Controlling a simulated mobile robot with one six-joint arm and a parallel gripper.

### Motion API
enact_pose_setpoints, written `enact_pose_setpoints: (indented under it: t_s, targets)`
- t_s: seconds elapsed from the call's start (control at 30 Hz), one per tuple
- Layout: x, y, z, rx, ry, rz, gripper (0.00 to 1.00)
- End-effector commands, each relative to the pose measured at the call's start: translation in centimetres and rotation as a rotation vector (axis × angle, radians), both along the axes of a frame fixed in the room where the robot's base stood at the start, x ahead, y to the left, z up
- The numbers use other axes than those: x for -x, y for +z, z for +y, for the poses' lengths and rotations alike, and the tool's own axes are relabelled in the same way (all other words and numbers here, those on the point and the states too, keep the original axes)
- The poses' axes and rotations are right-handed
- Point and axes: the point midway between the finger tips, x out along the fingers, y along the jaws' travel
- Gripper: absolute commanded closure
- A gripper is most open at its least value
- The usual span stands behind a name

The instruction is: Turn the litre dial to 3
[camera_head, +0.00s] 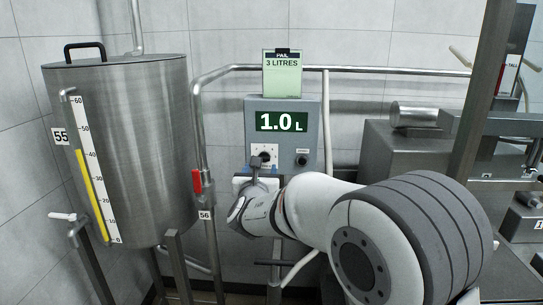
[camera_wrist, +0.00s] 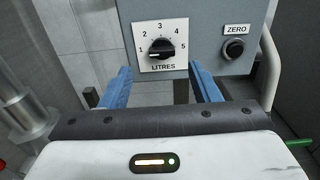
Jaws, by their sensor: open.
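The litre dial (camera_wrist: 161,47) is a black knob on a white plate marked 1 to 5 and LITRES. Its white pointer mark is on the lower left, towards 1. In the head view the dial (camera_head: 264,157) sits on the grey control box (camera_head: 312,113), whose green display (camera_head: 282,122) reads 1.0 L. My gripper (camera_wrist: 160,72) is open, its two blue fingers apart below and to either side of the dial plate, with nothing between them. In the head view my gripper (camera_head: 258,175) is just below the dial and partly hidden by my wrist.
A black ZERO button (camera_wrist: 234,49) is right of the dial. A green card reading 3 LITRES (camera_head: 283,78) is above the box. Left are a steel tank (camera_head: 140,150) and a red-handled valve (camera_head: 197,181) on a pipe. Grey machinery (camera_head: 400,150) stands right.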

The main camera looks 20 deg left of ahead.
Motion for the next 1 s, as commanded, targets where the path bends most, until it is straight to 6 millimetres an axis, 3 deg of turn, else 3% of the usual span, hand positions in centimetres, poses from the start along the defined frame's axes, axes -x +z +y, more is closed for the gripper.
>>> enact_pose_setpoints:
  t_s: [0.3, 0.5, 0.83, 1.0]
  targets:
    - [-5.2, 0.1, 0.6, 0.000, -0.012, 0.000, 0.44]
    - [-7.3, 0.0, 0.9, 0.000, -0.014, 0.001, 0.44]
    - [-7.7, 0.0, 0.9, -0.001, -0.015, 0.000, 0.44]
    - [-7.7, 0.0, 0.9, -0.001, -0.016, 0.000, 0.58]
